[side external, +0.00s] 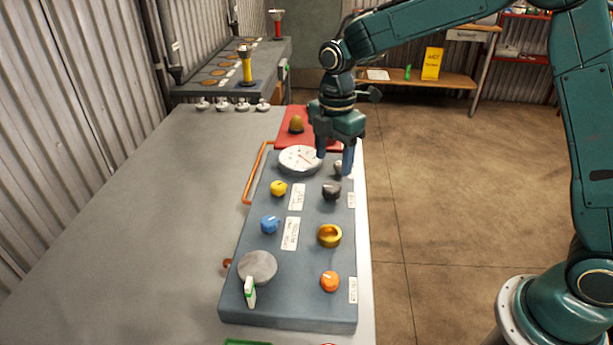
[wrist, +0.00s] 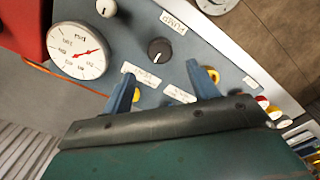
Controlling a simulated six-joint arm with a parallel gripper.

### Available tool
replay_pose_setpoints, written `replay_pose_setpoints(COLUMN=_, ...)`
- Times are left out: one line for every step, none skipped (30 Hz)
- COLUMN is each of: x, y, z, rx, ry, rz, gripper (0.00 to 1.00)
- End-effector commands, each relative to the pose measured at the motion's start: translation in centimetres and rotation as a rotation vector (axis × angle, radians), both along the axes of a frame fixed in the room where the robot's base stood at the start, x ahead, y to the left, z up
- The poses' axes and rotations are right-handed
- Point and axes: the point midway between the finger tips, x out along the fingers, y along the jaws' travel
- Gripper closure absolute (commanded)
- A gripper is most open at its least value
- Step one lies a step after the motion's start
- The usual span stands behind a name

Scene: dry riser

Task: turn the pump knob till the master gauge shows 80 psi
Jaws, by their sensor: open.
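The pump knob (wrist: 160,51) is dark, with a pale pointer mark, beside a PUMP label (wrist: 173,22). It also shows on the panel in the side view (side external: 331,191). My gripper (side external: 334,163) is open and empty above the panel's far right part. In the wrist view, the knob appears just beyond the gap between the two blue fingers (wrist: 160,70), with no visible contact. The white round master gauge (wrist: 77,51) has a red needle pointing right and slightly up in the wrist view; its exact reading is too small to tell. The gauge also shows left of my gripper (side external: 300,160).
The grey panel (side external: 262,215) carries a yellow knob (side external: 279,188), a blue knob (side external: 270,224), a gold ring-shaped part (side external: 329,236) and an orange knob (side external: 330,281). A pale knob (wrist: 107,8) sits near the pump knob. An orange pipe (side external: 255,172) runs along the left edge.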

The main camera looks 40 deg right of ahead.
Motion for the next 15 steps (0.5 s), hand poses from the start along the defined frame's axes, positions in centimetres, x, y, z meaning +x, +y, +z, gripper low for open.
replay_pose_setpoints(x=-0.1, y=0.0, z=-0.9, rx=-0.001, ry=0.005, rz=0.000, gripper=0.41)
replay_pose_setpoints(x=-0.1, y=0.0, z=-1.4, rx=-0.001, ry=0.005, rz=0.000, gripper=0.41)
replay_pose_setpoints(x=-0.1, y=0.0, z=-2.0, rx=-0.001, ry=0.004, rz=0.000, gripper=0.41)
replay_pose_setpoints(x=-0.1, y=0.0, z=-2.4, rx=-0.001, ry=0.004, rz=0.000, gripper=0.41)
replay_pose_setpoints(x=-0.1, y=0.0, z=-2.9, rx=-0.001, ry=0.004, rz=0.000, gripper=0.41)
replay_pose_setpoints(x=-0.1, y=0.0, z=-3.5, rx=-0.001, ry=0.005, rz=0.000, gripper=0.41)
replay_pose_setpoints(x=-0.1, y=0.0, z=-3.9, rx=-0.001, ry=0.004, rz=0.000, gripper=0.41)
replay_pose_setpoints(x=-0.1, y=0.0, z=-4.3, rx=-0.001, ry=0.004, rz=0.000, gripper=0.41)
replay_pose_setpoints(x=-0.1, y=0.0, z=-4.9, rx=-0.001, ry=0.004, rz=0.000, gripper=0.41)
replay_pose_setpoints(x=-0.1, y=0.0, z=-5.2, rx=-0.001, ry=0.003, rz=0.000, gripper=0.41)
replay_pose_setpoints(x=-0.1, y=0.0, z=-5.6, rx=-0.001, ry=0.004, rz=0.000, gripper=0.41)
replay_pose_setpoints(x=-0.1, y=0.0, z=-6.0, rx=-0.001, ry=0.003, rz=0.000, gripper=0.41)
replay_pose_setpoints(x=-0.1, y=0.0, z=-6.3, rx=-0.001, ry=0.003, rz=0.000, gripper=0.41)
replay_pose_setpoints(x=-0.1, y=0.0, z=-6.5, rx=-0.001, ry=0.003, rz=0.000, gripper=0.41)
replay_pose_setpoints(x=-0.1, y=0.0, z=-6.8, rx=-0.001, ry=0.003, rz=0.000, gripper=0.41)
